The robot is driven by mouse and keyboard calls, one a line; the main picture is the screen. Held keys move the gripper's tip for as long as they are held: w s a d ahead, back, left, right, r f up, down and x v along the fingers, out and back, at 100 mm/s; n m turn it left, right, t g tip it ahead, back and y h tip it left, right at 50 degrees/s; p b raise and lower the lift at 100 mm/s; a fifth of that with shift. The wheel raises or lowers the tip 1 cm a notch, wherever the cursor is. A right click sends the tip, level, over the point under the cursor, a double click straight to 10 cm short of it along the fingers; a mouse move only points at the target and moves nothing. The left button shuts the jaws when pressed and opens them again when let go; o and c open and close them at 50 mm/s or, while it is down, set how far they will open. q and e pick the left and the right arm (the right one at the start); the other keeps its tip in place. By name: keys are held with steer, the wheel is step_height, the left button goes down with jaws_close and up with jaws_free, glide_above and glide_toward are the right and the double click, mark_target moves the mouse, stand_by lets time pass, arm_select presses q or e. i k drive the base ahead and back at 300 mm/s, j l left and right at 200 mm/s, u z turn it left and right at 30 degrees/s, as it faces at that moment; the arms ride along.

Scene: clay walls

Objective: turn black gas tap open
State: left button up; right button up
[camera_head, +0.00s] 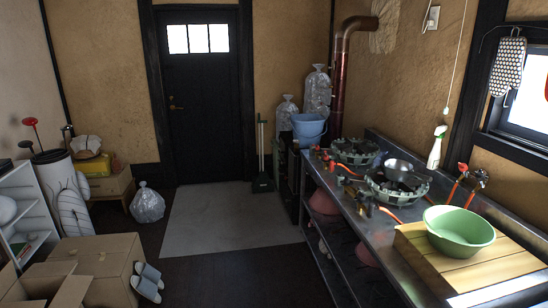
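A metal counter (345,196) runs along the right wall with two gas stoves on it, a far one (355,151) and a near one (397,186). Small dark and brassy gas fittings (362,208) sit at the counter's front edge by the near stove, with an orange hose (391,215) beside them. Small red-topped fittings (327,157) stand by the far stove. The fittings are too small to tell which one is the black gas tap, or how its handle is turned. Neither of my grippers is in view.
A metal pan (398,170) sits on the near stove. A green basin (459,231) rests on a wooden board (480,268) at the near right. The floor mat (225,220) before the door is clear.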

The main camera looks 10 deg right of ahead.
mark_target(480, 176)
steer(key=i+j+z, duration=0.1)
steer(key=i, duration=1.75)
